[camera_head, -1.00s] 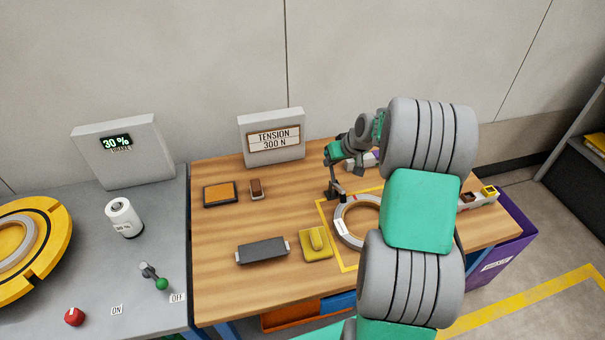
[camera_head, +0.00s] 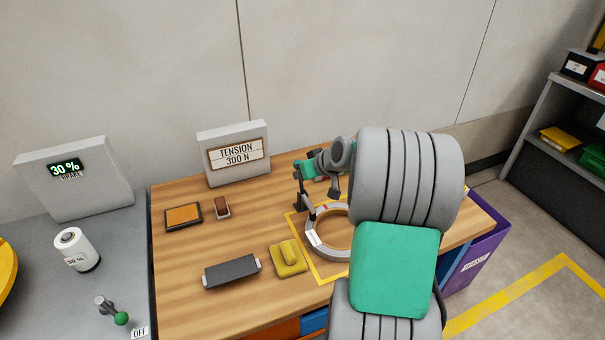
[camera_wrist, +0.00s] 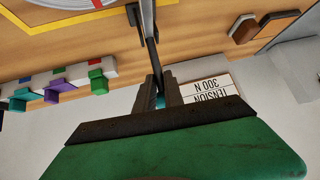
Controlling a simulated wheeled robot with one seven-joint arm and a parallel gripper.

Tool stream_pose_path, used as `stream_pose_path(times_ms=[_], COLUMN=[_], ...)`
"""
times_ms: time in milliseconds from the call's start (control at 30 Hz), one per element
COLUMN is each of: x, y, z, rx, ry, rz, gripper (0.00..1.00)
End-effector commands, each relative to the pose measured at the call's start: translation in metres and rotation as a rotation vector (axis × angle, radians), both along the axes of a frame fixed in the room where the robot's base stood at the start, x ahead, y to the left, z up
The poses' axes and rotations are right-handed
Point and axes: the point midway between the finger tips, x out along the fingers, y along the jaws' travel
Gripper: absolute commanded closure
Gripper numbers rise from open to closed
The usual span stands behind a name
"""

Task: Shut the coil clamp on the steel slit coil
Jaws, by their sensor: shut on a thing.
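The steel slit coil (camera_head: 342,250) is a pale grey ring lying flat inside a yellow outline on the wooden table. My arm covers its right part. The coil clamp (camera_head: 300,202) is a dark post with a lever at the coil's far left edge. My gripper (camera_head: 299,173) is above it, shut on the clamp's lever. In the wrist view, the fingers (camera_wrist: 158,97) close around the dark lever (camera_wrist: 151,55), with a teal bit between them. The coil's edge (camera_wrist: 62,3) shows at the top left. I cannot tell whether the clamp touches the coil.
A tension sign box (camera_head: 233,176) stands behind the clamp. A yellow item (camera_head: 290,259) and a grey bar (camera_head: 232,271) lie left of the coil. Coloured clips (camera_wrist: 98,82) stand in a row in the wrist view. A purple bin (camera_head: 478,254) stands at the right.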

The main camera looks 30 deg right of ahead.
Motion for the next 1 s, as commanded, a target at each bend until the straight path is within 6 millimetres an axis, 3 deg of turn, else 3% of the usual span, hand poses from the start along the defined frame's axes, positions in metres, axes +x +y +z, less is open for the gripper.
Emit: stream_pose_path(times_ms=[33, 200, 233, 500, 767, 1000], x=[0.003, 0.003, 0.003, 0.002, -0.001, -0.031], y=[-0.001, 0.0, 0.0, -0.001, -0.001, -0.006], z=[0.007, 0.007, 0.007, 0.005, 0.004, 0.036], rx=[-0.004, -0.004, -0.004, -0.003, -0.002, -0.005], ry=[-0.013, -0.013, -0.013, -0.009, -0.004, -0.008], rz=[0.001, 0.001, 0.001, 0.0, -0.001, -0.003], gripper=[1.0, 1.0, 0.87, 0.67, 0.67, 0.67])
